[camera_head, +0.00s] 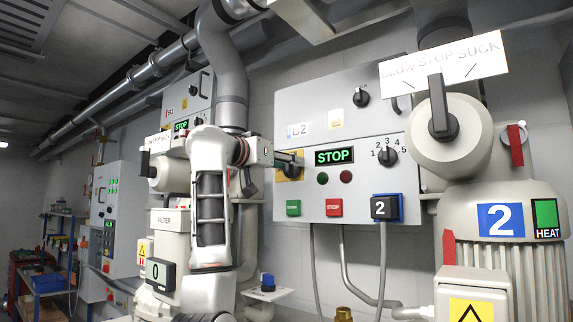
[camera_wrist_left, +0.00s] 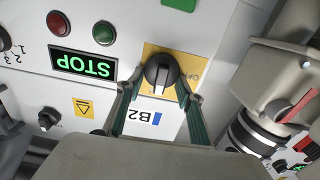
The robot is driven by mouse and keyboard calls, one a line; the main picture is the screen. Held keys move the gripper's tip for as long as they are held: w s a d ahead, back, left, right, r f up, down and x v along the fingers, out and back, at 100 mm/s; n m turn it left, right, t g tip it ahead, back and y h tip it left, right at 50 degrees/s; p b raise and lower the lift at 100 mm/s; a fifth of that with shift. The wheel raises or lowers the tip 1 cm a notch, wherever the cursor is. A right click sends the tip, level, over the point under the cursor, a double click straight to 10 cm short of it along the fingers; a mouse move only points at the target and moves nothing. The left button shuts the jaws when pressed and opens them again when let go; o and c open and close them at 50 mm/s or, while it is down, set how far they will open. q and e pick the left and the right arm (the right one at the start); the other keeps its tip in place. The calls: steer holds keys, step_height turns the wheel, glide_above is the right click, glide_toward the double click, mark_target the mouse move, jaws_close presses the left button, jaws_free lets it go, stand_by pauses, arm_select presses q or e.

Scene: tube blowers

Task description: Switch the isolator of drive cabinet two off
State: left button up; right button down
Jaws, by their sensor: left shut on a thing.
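The grey drive cabinet labelled B2 (camera_head: 350,90) stands in the middle of the head view. Its isolator is a black rotary knob (camera_wrist_left: 160,72) on a yellow plate (camera_head: 291,174) at the cabinet's left side. My left gripper (camera_wrist_left: 159,88) is shut on the knob, with one finger on each side. In the wrist view the knob's grip bar runs roughly up and down, with a white mark at its lower end; the plate's lettering is only partly readable. In the head view my left gripper (camera_head: 281,160) partly hides the knob. My right gripper is not in view.
The green STOP display (camera_head: 334,156), a red push button (camera_head: 333,207) and a numbered selector (camera_head: 388,156) are on the same panel. Blower 2 (camera_head: 500,205) stands close at the right. Another cabinet, B1 (camera_head: 190,92), is behind my left arm.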

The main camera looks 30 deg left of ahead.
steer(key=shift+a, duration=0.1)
arm_select(q)
steer(key=shift+a+f+n+b, duration=0.2)
steer(key=shift+n+b, duration=0.75)
steer(key=shift+n, duration=2)
steer(key=shift+a+f+n+b, duration=0.25)
steer(key=shift+n+b, duration=0.65)
steer(key=shift+n, duration=2)
steer(key=shift+a+f+n+b, duration=0.2)
steer(key=shift+n+b, duration=0.75)
steer(key=shift+n, duration=2)
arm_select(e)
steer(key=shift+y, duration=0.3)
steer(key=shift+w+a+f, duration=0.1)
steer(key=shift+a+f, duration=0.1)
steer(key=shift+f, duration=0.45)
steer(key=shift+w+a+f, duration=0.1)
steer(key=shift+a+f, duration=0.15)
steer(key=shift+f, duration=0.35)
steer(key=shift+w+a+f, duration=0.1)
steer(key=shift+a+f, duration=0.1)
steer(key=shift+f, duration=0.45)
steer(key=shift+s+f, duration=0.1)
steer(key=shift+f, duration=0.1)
arm_select(q)
steer(key=o, duration=1.1)
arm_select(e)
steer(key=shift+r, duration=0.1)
